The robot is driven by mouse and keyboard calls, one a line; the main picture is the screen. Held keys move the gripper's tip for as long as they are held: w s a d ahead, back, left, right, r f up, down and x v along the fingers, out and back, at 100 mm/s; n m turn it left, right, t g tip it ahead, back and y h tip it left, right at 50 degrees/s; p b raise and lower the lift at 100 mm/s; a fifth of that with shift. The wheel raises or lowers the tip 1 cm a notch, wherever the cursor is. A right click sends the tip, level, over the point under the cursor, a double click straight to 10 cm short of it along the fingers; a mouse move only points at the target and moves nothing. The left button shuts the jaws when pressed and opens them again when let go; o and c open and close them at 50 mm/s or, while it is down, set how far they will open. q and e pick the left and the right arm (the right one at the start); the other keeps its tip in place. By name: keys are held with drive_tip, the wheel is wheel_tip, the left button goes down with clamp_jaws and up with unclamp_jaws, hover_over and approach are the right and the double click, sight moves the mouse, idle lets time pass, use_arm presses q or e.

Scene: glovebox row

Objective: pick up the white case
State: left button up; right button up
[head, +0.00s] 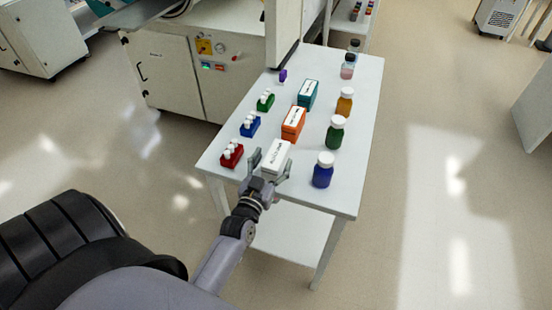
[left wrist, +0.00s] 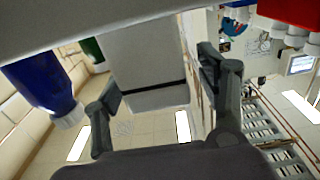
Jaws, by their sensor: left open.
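The white case (head: 277,154) stands near the front edge of the white table, with dark lettering on its top. My left gripper (head: 270,168) is at the case, with one finger on each side of it. In the left wrist view the white case (left wrist: 143,65) shows between the two spread fingers of the left gripper (left wrist: 160,80). The fingers look open, with gaps beside the case; whether either touches it I cannot tell. My right gripper is not in view.
On the white table (head: 360,105), a blue bottle (head: 323,172) stands close right of the case and a red vial rack (head: 232,154) to its left. The orange case (head: 293,123) and teal case (head: 308,94) stand behind. A green bottle (head: 336,133) is further right.

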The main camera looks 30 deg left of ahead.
use_arm(q)
drive_tip(key=shift+x, duration=1.5)
drive_tip(key=shift+d, duration=0.1)
drive_tip(key=shift+c, duration=0.3)
drive_tip(key=shift+c, duration=0.6)
drive_tip(key=c, duration=1.2)
